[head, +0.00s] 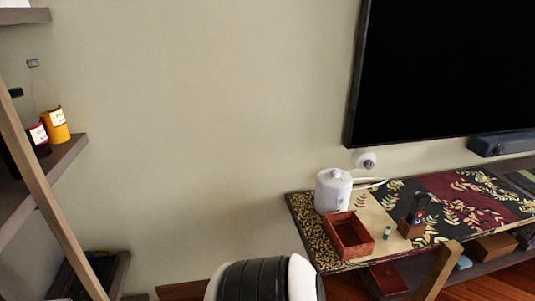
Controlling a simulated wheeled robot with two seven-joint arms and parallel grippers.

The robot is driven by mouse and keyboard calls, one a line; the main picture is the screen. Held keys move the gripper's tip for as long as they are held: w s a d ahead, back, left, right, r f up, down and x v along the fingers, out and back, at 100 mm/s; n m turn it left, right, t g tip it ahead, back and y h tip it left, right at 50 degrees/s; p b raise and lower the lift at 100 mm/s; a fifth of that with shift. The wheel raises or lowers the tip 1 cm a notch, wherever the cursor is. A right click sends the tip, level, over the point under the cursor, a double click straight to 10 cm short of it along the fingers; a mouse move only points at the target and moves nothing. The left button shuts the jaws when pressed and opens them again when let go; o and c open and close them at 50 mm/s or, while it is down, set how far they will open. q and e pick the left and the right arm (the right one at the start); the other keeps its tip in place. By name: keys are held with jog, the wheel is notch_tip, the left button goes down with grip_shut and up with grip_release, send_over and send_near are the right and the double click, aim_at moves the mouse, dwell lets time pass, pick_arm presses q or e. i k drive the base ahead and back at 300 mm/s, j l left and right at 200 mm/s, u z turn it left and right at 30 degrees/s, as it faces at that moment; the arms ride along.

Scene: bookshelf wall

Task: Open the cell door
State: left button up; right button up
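No cell door can be made out in the head view. The left shelf unit (62,150) shows only in part at the left edge, with open boards and a slanting wooden post. Neither of my grippers is in view.
A yellow container (55,125) stands on the left unit's middle board, with a dark, red-labelled one beside it. At right, a low table with a patterned runner (455,210) bears a white canister (333,190), an open red box (349,235) and small items, below a black screen (445,70). Bare wall lies between.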

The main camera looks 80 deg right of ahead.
aim_at(423, 198)
jog(key=k+l+z, duration=0.15)
jog(key=z, duration=0.25)
jog(key=k+l+z, duration=0.3)
jog(key=z, duration=0.15)
jog(key=k+l+z, duration=0.15)
jog(key=z, duration=0.25)
jog(key=k+l+z, duration=0.1)
jog(key=l+z, duration=0.3)
jog(key=k+l+z, duration=0.1)
jog(key=l, duration=0.7)
jog(key=k+l+z, duration=0.1)
jog(key=l, duration=0.75)
jog(key=k+l+z, duration=0.1)
jog(key=l, duration=0.75)
jog(key=k, duration=0.05)
